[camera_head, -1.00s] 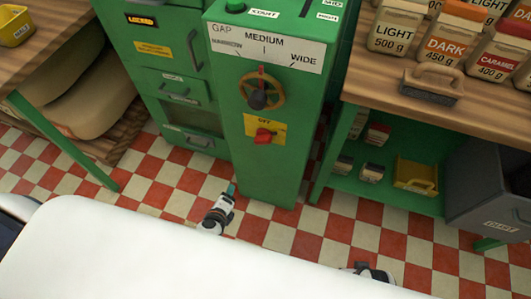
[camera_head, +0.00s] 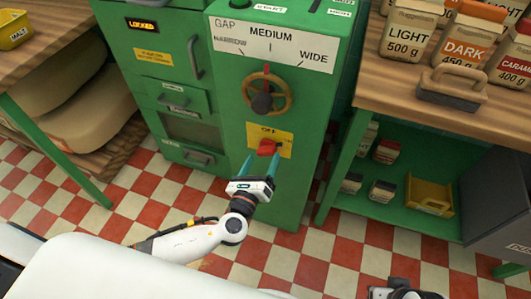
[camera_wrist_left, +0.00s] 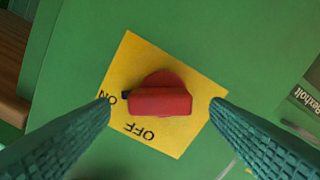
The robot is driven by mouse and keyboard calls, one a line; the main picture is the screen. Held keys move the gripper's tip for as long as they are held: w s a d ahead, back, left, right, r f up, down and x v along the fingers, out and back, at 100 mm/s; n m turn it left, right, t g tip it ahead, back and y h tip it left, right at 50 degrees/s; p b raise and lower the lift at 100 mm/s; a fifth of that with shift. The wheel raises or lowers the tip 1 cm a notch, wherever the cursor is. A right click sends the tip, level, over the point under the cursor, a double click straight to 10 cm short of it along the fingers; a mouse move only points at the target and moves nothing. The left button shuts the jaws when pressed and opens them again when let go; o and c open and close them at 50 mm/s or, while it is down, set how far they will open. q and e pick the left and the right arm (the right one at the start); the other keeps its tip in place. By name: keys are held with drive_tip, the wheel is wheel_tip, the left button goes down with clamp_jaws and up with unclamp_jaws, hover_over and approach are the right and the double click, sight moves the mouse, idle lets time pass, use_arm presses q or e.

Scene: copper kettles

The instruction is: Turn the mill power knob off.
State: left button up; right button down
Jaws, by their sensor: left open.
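The red mill power knob (camera_head: 268,147) sits on a yellow plate (camera_head: 284,137) low on the front of the green mill column (camera_head: 281,195). In the left wrist view the knob (camera_wrist_left: 160,102) has its bar lying across the picture, with a black mark at its left end by the "ON" lettering. "OFF" is printed below the bar. My left gripper (camera_head: 263,160) is open, its two teal fingers pointing at the plate on either side of the knob. No contact with the knob shows. My right gripper (camera_head: 395,291) is only partly in view at the bottom edge; its fingers cannot be made out.
A spoked gap wheel (camera_head: 267,95) is above the knob. Green drawers (camera_head: 180,100) stand to the left. A wooden counter (camera_head: 385,88) with labelled bags and a brush (camera_head: 450,88) is on the right, with a shelf below. The checkered floor in front is clear.

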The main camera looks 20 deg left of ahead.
sight(265, 155)
use_arm(q)
drive_tip(key=shift+w, duration=1.8)
use_arm(e)
drive_tip(key=shift+s+r, duration=0.1)
drive_tip(key=shift+r, duration=0.45)
use_arm(q)
drive_tip(key=c, duration=1)
drive_tip(key=shift+o, duration=0.2)
use_arm(e)
drive_tip(key=shift+s+f, duration=0.1)
drive_tip(key=shift+f, duration=0.05)
